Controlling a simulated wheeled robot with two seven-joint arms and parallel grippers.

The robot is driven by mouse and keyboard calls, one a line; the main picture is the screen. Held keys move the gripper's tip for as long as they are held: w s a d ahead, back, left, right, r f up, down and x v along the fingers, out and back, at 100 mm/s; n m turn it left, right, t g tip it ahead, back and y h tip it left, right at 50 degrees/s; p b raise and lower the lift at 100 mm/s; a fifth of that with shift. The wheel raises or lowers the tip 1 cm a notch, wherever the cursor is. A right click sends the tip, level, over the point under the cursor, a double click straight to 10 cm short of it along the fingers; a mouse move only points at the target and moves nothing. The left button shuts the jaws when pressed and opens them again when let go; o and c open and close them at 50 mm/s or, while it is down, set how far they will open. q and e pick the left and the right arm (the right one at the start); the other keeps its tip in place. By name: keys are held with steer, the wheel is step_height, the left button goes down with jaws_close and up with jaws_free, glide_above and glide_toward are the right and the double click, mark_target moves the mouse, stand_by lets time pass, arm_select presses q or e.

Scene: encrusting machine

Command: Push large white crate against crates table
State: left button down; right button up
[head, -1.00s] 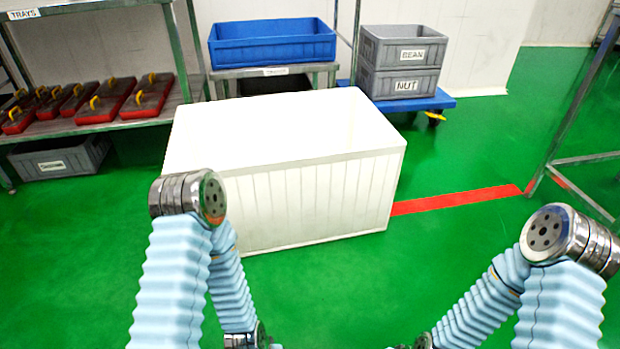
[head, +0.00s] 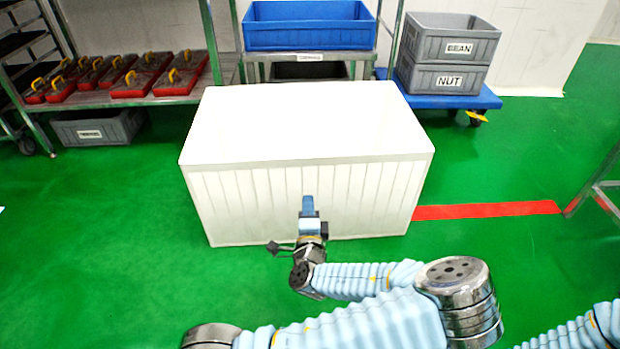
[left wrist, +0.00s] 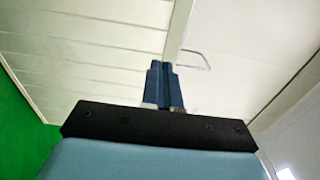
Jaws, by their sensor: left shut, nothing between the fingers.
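The large white crate (head: 305,195) stands on the green floor in the middle of the head view, open at the top, with a ribbed front wall. Behind it is the crates table (head: 357,57), a metal table with a label on its front edge and a blue crate (head: 310,32) on top. The white crate hides the table's lower front, so I cannot tell whether they touch. My left gripper (head: 308,207) is shut and empty in front of the crate's front wall. In the left wrist view its blue fingertips (left wrist: 165,85) point at the pale ribbed wall; contact is unclear.
At the left a metal rack (head: 226,72) holds several red trays, with a grey crate (head: 98,127) below. At the right grey BEAN and NUT crates (head: 448,60) sit on a blue dolly (head: 440,100). The green floor in front is mostly clear, with a red line (head: 487,211).

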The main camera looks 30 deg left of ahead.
mark_target(306, 170)
arm_select(q)
steer(key=b+x, duration=0.1)
steer(key=x, duration=0.9)
steer(key=shift+a, duration=0.2)
steer(key=shift+w+a, duration=0.1)
steer(key=shift+w, duration=0.1)
